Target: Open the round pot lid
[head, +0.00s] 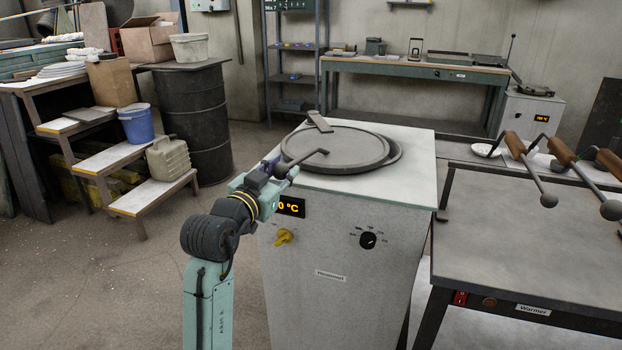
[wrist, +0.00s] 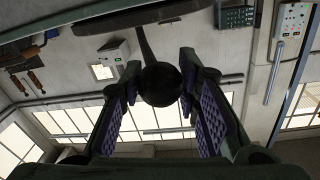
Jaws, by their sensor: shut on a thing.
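The round grey lid (head: 335,145) lies over the pot in the top of the white furnace cabinet (head: 335,230). A crescent of the pot's rim (head: 396,155) shows at the lid's right side. I cannot tell how far the lid is raised. A flat hinge piece (head: 319,122) stands at its back. A handle rod (head: 308,158) runs from the lid to a dark ball knob at the front left. My gripper (head: 277,169) is shut on that ball knob (wrist: 160,84), which sits between both fingers in the wrist view. The lid's edge (wrist: 130,16) shows above it there.
A warmer table (head: 530,240) stands at the right, with several wooden-handled ladles (head: 562,150) overhanging it. A workbench (head: 420,68) and a blue shelf rack (head: 295,60) stand behind. Steps with a blue bucket (head: 137,123) and a dark barrel (head: 195,120) are at the left. The floor at the front left is clear.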

